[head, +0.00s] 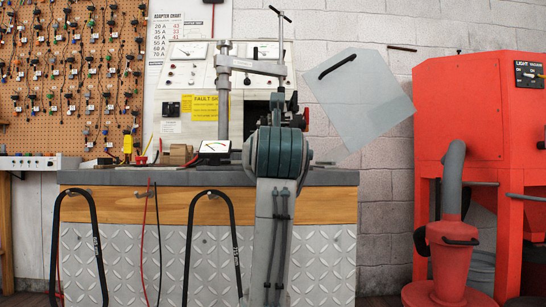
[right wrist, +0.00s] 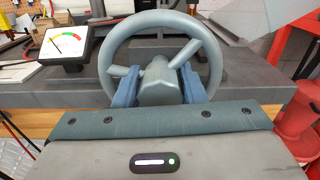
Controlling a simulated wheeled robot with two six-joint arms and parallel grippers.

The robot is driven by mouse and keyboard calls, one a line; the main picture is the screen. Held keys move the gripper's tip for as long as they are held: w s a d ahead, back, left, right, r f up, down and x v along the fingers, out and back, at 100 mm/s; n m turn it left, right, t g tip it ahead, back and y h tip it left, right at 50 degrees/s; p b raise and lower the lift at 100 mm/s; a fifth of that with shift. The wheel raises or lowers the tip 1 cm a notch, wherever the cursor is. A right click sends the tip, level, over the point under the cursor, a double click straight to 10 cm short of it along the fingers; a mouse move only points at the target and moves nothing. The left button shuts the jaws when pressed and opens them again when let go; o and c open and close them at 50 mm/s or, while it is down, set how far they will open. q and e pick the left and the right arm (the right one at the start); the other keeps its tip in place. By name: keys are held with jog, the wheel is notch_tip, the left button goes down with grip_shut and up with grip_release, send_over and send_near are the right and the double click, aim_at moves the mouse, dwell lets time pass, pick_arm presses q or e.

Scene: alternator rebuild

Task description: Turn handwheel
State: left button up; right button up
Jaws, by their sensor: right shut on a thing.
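In the head view my right arm rises in the middle and hides the gripper and most or all of the wheel. My left gripper is not in view.
A meter (head: 214,147) with a white dial sits on the grey bench top (head: 120,177), left of my arm. A press frame (head: 223,90) and a panel with a yellow fault sign (head: 204,108) stand behind. A red cabinet (head: 487,120) and red vacuum (head: 449,262) are at right.

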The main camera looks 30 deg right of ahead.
jog(key=o, duration=1)
jog(key=p+v, duration=0.5)
jog(key=v, duration=0.5)
jog(key=shift+s+a, duration=0.3)
jog(key=shift+f, duration=0.1)
